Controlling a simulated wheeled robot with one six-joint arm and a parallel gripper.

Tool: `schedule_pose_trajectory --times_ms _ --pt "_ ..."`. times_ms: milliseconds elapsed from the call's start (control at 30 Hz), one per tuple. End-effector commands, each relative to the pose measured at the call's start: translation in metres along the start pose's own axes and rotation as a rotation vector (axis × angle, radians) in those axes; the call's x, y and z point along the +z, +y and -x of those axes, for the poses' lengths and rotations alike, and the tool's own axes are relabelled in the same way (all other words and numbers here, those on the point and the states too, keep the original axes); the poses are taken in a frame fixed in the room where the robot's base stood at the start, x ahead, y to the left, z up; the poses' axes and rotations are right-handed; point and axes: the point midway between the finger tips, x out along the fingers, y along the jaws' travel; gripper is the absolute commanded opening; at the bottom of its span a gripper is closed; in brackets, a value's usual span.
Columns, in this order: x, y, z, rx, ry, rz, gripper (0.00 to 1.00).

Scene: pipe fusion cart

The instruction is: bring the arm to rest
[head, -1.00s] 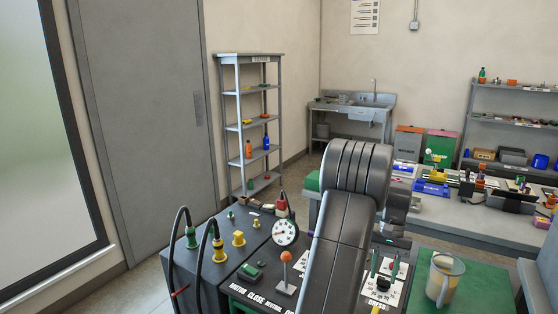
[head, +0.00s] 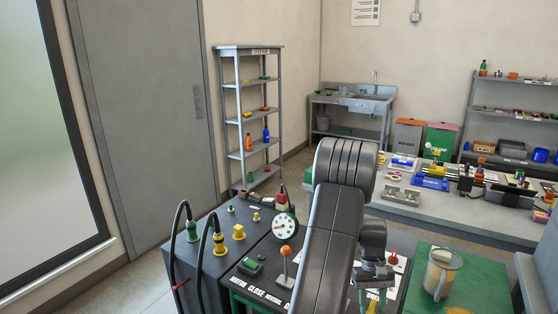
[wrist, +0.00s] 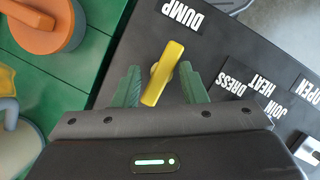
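My arm reaches over the machine's control panel (head: 262,252), and my gripper (wrist: 160,88) points down at it. In the wrist view the two green fingers are apart, with a yellow lever handle (wrist: 163,72) showing between them. I see a gap on both sides of the handle; whether the fingers are level with it I cannot tell. In the head view my wrist is at the right of the panel, and the fingertips are hard to make out.
An orange-knobbed lever (head: 286,252) and a dial gauge (head: 284,227) stand left of my arm. A mug (head: 441,273) stands on the green surface (head: 480,290) to the right. Black hoses (head: 181,245) rise at the left. A long bench (head: 410,212) lies behind.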

Motion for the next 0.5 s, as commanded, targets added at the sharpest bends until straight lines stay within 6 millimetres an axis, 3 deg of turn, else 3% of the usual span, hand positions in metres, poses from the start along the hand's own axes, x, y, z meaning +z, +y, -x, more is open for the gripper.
schedule_pose_trajectory --times_ms 200,500 --pt "0.0003 -0.0011 0.0001 0.043 -0.001 0.105 0.38" --pt "0.0002 -0.0006 0.0004 0.049 -0.001 0.117 0.38"
